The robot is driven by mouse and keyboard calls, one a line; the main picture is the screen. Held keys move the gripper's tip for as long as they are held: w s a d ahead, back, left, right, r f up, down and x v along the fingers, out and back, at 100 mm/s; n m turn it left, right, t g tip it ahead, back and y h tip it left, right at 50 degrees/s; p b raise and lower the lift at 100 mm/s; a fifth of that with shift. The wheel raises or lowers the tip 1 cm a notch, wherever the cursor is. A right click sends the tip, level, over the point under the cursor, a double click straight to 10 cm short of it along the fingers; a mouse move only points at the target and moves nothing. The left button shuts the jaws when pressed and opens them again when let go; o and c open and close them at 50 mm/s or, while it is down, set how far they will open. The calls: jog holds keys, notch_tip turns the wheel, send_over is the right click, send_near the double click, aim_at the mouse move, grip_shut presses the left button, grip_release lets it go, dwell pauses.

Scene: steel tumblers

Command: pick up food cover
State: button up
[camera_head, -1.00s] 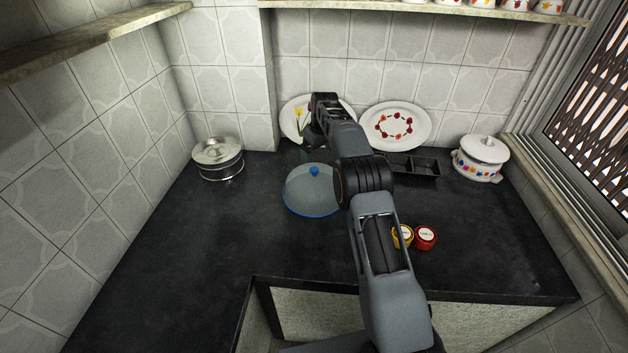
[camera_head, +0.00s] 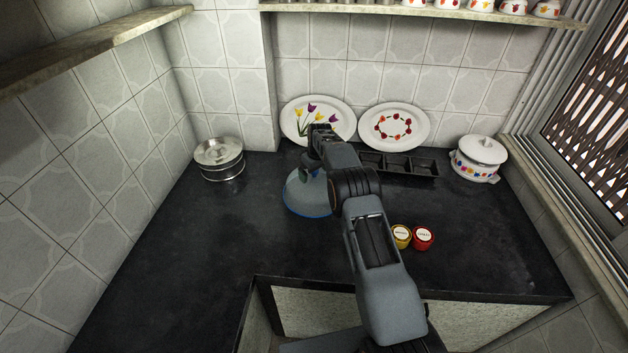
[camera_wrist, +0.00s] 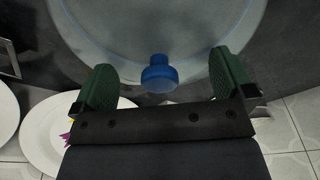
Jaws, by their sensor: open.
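The food cover (camera_head: 301,196) is a translucent dome with a blue rim, standing on the dark counter. My arm hides its top and right part in the head view. In the wrist view the cover (camera_wrist: 120,40) fills the top middle, and its blue knob (camera_wrist: 159,74) shows between my fingers. My gripper (camera_wrist: 165,78) is open, with one green-padded finger on each side of the knob. I cannot tell whether the fingers touch the knob; gaps show on both sides.
Two floral plates (camera_head: 318,116) (camera_head: 394,127) lean on the back wall. A black divided tray (camera_head: 400,165) lies before them. A steel container (camera_head: 219,158) stands left, a white lidded pot (camera_head: 479,158) right. Yellow (camera_head: 401,236) and red (camera_head: 423,237) jars stand in front. The left counter is clear.

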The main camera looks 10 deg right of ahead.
jog(key=shift+s+f, duration=0.1)
jog(key=c, duration=1.7)
jog(key=shift+c, duration=0.2)
